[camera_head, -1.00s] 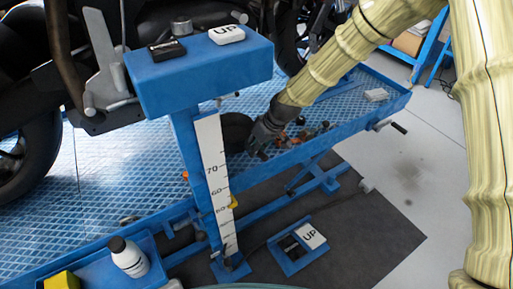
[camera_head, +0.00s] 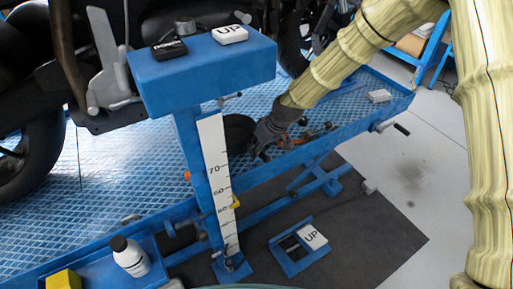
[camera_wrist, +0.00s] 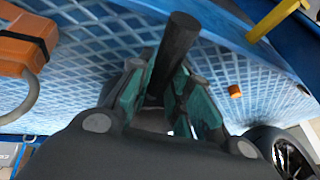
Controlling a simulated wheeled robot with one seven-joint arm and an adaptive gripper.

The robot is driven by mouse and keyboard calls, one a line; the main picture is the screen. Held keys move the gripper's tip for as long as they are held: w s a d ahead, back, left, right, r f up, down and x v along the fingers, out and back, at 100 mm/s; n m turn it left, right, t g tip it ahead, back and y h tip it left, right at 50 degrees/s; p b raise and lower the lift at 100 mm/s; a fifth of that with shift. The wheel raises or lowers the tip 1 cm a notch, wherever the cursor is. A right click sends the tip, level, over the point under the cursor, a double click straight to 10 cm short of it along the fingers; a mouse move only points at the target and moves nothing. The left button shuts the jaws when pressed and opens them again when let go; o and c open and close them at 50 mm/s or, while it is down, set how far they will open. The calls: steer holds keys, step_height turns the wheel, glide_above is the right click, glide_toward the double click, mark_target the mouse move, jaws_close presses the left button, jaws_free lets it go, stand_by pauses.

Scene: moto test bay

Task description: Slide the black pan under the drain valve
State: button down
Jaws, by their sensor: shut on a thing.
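The black pan (camera_head: 237,131) seems to be the dark round shape on the blue ribbed platform in the head view, partly hidden behind the blue post. My gripper (camera_head: 260,151) is low over the platform just right of it. In the wrist view my gripper (camera_wrist: 160,100), with teal finger pads, is shut on a dark round bar (camera_wrist: 176,45). The bar appears to be the pan's handle, but its join to the pan is hidden. I cannot make out the drain valve; the motorcycle's underside is largely hidden behind the post and its box top.
The blue post (camera_head: 187,135) with a height scale stands in front of the platform (camera_head: 85,220). Small loose parts (camera_head: 305,135) lie right of my gripper. An orange block (camera_wrist: 25,50) and small orange cube (camera_wrist: 235,91) show in the wrist view. A bottle (camera_head: 130,258) stands front left.

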steer(key=shift+f, duration=0.55)
stand_by(0.4)
steer(key=c, duration=1.2)
jaws_free()
steer(key=shift+c, duration=0.2)
steer(key=v, duration=1.2)
